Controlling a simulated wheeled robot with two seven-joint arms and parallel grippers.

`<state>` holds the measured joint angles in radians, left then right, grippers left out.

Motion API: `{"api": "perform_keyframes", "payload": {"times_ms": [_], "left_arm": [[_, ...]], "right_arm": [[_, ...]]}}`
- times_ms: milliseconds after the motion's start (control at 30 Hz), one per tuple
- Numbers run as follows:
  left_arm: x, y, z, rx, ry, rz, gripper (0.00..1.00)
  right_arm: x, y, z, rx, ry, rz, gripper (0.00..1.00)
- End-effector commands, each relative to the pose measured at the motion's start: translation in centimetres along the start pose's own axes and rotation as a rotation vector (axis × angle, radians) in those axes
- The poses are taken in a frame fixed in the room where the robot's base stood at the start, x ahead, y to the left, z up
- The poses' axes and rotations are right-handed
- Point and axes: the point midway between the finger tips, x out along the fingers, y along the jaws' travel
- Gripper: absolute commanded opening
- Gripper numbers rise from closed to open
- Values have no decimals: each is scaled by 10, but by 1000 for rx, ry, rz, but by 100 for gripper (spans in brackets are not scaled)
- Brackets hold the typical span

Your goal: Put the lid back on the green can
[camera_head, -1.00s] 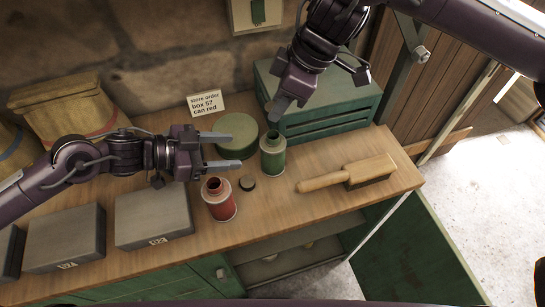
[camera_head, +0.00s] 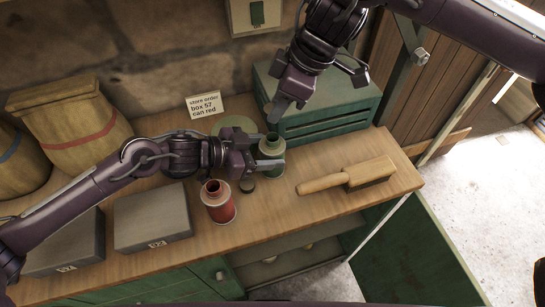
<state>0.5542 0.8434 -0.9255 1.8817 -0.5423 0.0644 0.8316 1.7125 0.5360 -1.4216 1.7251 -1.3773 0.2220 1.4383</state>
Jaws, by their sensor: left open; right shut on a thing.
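The green can (camera_head: 271,148) stands upright and open on the bench. My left gripper (camera_head: 268,155) is open at it, with one finger across its front; the other finger is largely hidden. The red can (camera_head: 220,207) stands open, in front and to the left. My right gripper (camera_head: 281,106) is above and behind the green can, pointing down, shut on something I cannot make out.
A green slatted crate (camera_head: 330,118) stands behind the green can. A round green thing (camera_head: 233,125) is partly hidden behind my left gripper. A wooden brush (camera_head: 350,175) lies to the right. Grey boxes (camera_head: 153,218) and sacks (camera_head: 80,130) are at left. A card (camera_head: 205,105) reads "store order box 57 can red".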

Motion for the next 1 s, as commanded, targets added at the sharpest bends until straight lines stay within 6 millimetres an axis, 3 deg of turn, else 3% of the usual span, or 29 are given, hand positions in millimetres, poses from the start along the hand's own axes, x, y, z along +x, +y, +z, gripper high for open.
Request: {"api": "perform_keyframes", "payload": {"times_ms": [167, 467, 833, 1000], "left_arm": [[13, 0, -1, 1, 0, 1, 57], [14, 1, 0, 1, 0, 1, 57], [14, 1, 0, 1, 0, 1, 11], [14, 0, 0, 1, 0, 1, 10]], "right_arm": [[0, 0, 0, 0, 0, 0, 11], [0, 0, 0, 0, 0, 0, 11], [0, 0, 0, 0, 0, 0, 11], [11, 0, 4, 1, 0, -3, 11]]}}
